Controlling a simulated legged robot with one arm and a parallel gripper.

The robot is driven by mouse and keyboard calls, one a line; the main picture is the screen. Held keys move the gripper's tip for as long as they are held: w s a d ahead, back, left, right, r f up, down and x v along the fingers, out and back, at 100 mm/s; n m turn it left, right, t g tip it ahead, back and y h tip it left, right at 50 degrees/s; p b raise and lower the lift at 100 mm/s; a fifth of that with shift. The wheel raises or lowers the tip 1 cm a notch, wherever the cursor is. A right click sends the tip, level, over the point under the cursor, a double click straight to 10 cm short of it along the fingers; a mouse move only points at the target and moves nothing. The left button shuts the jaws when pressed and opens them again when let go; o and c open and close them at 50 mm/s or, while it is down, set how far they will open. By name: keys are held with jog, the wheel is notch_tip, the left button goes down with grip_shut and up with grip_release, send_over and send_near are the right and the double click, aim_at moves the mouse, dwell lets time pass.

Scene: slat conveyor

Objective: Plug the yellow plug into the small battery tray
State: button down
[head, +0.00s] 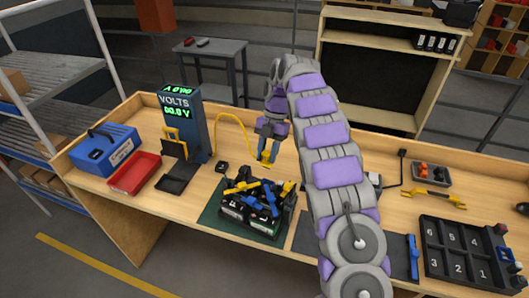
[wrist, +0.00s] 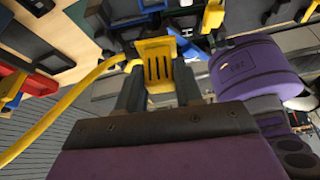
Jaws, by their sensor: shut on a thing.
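My gripper (head: 268,147) is above the wooden bench, behind the cluster of batteries, and is shut on the yellow plug (head: 266,160). In the wrist view the plug (wrist: 157,62) sits between the two dark fingers, its slotted face showing. A yellow cable (head: 236,122) runs from the plug to the blue volt meter (head: 183,122), whose screen reads VOLTS and 00.0 V. A small black tray (head: 173,184) lies in front of the meter; I cannot tell whether it is the small battery tray. The plug is apart from it.
Black batteries with yellow and blue parts (head: 256,203) stand on a green mat (head: 215,222). A red bin (head: 135,174) and a blue case (head: 103,149) are at left. A numbered black rack (head: 458,258) and a yellow tool (head: 433,198) are at right.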

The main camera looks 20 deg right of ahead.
aim_at(262, 162)
jog(key=shift+f, duration=0.2)
jog(key=f, duration=0.1)
jog(key=a+f, duration=0.1)
jog(key=f, duration=0.1)
jog(key=shift+w+a+f+b, duration=0.15)
jog(key=shift+a+f+b, duration=0.15)
jog(key=shift+f+b, duration=0.1)
jog(key=shift+g+y, duration=0.4)
jog(key=d+f, duration=0.1)
jog(key=f, duration=0.1)
jog(key=d+f, duration=0.1)
jog(key=shift+w+d+f, duration=0.15)
jog(key=shift+d+f, duration=0.25)
jog(key=shift+a+f, duration=0.1)
jog(key=shift+a, duration=0.75)
jog(key=shift+d, duration=0.15)
jog(key=shift+d, duration=0.1)
jog(key=shift+d, duration=0.1)
jog(key=shift+d, duration=0.5)
